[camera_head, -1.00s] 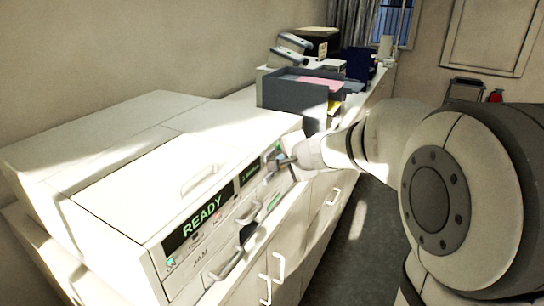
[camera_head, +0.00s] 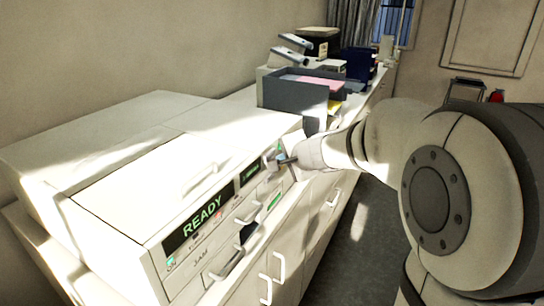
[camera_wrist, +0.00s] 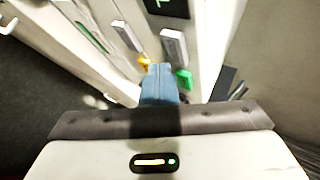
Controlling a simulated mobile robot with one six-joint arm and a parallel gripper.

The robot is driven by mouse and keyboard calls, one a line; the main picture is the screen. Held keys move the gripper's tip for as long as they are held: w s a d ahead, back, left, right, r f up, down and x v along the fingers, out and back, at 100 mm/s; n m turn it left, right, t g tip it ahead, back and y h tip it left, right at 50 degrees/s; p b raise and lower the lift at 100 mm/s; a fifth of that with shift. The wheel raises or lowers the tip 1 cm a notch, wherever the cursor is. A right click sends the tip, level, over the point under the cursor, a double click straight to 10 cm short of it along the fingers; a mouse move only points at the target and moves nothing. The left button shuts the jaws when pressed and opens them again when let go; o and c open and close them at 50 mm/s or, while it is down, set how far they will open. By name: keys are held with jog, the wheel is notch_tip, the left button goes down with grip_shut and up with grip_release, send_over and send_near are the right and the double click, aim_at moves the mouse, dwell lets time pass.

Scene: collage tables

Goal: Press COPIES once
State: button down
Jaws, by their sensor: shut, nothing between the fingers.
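A white copier (camera_head: 150,180) stands at the left in the head view, its front showing a lit READY display (camera_head: 197,222) and a smaller display (camera_head: 250,172). My gripper (camera_head: 283,161) is at the right end of this front, shut and empty. In the wrist view its blue fingers (camera_wrist: 160,72) are together, close to a yellow button (camera_wrist: 145,61) and a green button (camera_wrist: 184,79). Two grey buttons (camera_wrist: 126,36) (camera_wrist: 174,46) lie beyond. The COPIES label cannot be read. Whether the fingertips touch anything cannot be told.
A dark display (camera_wrist: 167,7) sits at the top of the wrist view. Drawer handles (camera_head: 247,212) stick out below the panel. Dark grey trays with papers (camera_head: 295,92) stand on the counter behind the copier. Grey floor (camera_head: 352,240) is open at the right.

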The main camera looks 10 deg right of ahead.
dwell(0.3)
jog(key=shift+w+a, duration=0.3)
jog(key=shift+a, duration=0.05)
jog(key=shift+w+a, duration=0.3)
jog(key=shift+a, duration=0.05)
dwell(0.8)
jog(key=shift+s+d+b, duration=0.55)
jog(key=shift+d, duration=0.15)
jog(key=s+d, duration=0.1)
jog(key=d, duration=0.1)
jog(key=s+d+b, duration=0.1)
jog(key=s+d, duration=0.1)
dwell(0.6)
dwell(0.4)
